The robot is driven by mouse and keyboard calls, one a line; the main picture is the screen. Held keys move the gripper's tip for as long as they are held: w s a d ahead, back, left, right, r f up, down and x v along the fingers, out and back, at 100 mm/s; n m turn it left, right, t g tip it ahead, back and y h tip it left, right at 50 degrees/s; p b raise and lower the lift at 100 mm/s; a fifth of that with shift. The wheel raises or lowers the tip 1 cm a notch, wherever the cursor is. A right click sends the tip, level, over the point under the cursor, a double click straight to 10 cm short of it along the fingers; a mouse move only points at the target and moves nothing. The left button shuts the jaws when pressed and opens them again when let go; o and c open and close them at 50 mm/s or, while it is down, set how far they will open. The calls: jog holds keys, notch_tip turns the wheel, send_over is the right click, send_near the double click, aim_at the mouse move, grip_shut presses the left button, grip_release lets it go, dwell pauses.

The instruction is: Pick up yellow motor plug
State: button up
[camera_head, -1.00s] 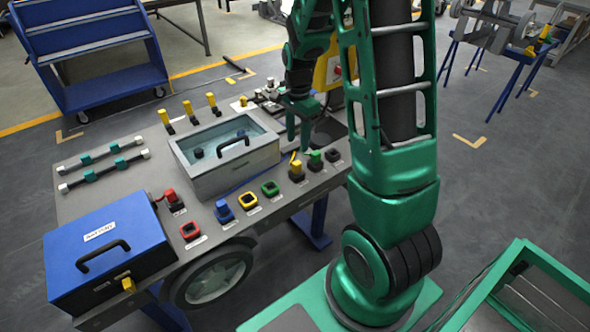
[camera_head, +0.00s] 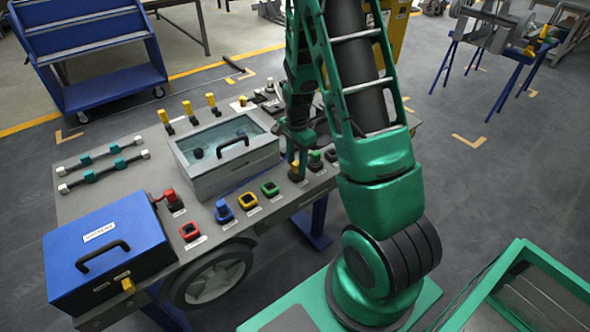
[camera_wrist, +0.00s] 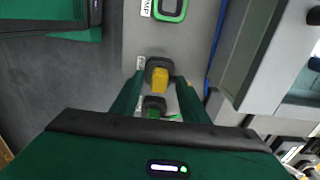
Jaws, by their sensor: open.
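The yellow motor plug (camera_head: 294,170) sits on a dark base at the front edge of the grey bench, partly hidden by my gripper (camera_head: 298,154) in the head view. In the wrist view, the yellow plug (camera_wrist: 160,79) shows between the tips of my two green fingers (camera_wrist: 159,84). The fingers are open, one on each side of it. I cannot tell whether they touch it. The plug appears upright in its base.
A green-topped plug (camera_head: 315,160) stands close to the right. A green square socket (camera_head: 270,188) and a yellow one (camera_head: 248,201) lie to the left. A clear-lidded box (camera_head: 225,165) with a black handle is close behind. A blue box (camera_head: 105,255) stands front left.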

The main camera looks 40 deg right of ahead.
jog(key=shift+f, duration=0.45)
grip_shut()
jog(key=shift+r, duration=0.15)
